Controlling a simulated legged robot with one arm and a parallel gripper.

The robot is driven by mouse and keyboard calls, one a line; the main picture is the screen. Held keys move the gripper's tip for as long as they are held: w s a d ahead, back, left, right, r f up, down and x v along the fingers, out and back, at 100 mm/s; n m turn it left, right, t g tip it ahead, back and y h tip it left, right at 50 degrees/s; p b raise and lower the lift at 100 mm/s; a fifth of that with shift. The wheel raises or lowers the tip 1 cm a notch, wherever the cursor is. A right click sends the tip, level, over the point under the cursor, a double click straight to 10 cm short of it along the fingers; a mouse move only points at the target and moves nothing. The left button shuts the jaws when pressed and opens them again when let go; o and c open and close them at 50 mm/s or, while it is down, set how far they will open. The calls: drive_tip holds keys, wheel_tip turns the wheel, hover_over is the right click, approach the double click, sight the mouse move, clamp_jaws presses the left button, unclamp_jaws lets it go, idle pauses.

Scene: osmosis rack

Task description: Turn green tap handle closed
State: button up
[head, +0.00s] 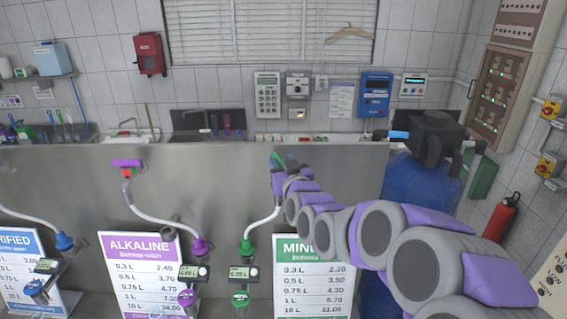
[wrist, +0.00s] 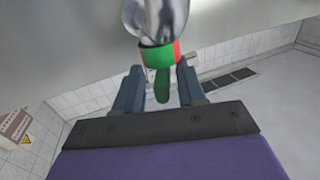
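The green tap handle (wrist: 161,86) shows in the wrist view as a narrow lever below a green and red collar on a shiny metal tap (wrist: 156,18). My gripper (wrist: 159,70) is open, with one finger on each side of the handle and visible gaps between fingers and lever. In the head view my gripper (head: 280,172) is at the steel panel above the green hose fitting. Only a small green part of the handle (head: 276,158) shows there; the rest is hidden behind my gripper.
A purple tap handle (head: 127,163) is on the steel panel (head: 340,180) to the left. A white hose runs down to a green fitting (head: 247,247). Price boards (head: 140,270) stand below.

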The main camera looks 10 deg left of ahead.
drive_tip(key=shift+s+a+r, duration=0.1)
drive_tip(key=shift+s+a, duration=0.15)
drive_tip(key=shift+s, duration=0.05)
drive_tip(key=shift+c, duration=0.3)
drive_tip(key=shift+w+a, duration=0.1)
drive_tip(key=shift+a, duration=0.1)
drive_tip(key=c, duration=0.3)
drive_tip(key=shift+d, duration=0.25)
clamp_jaws()
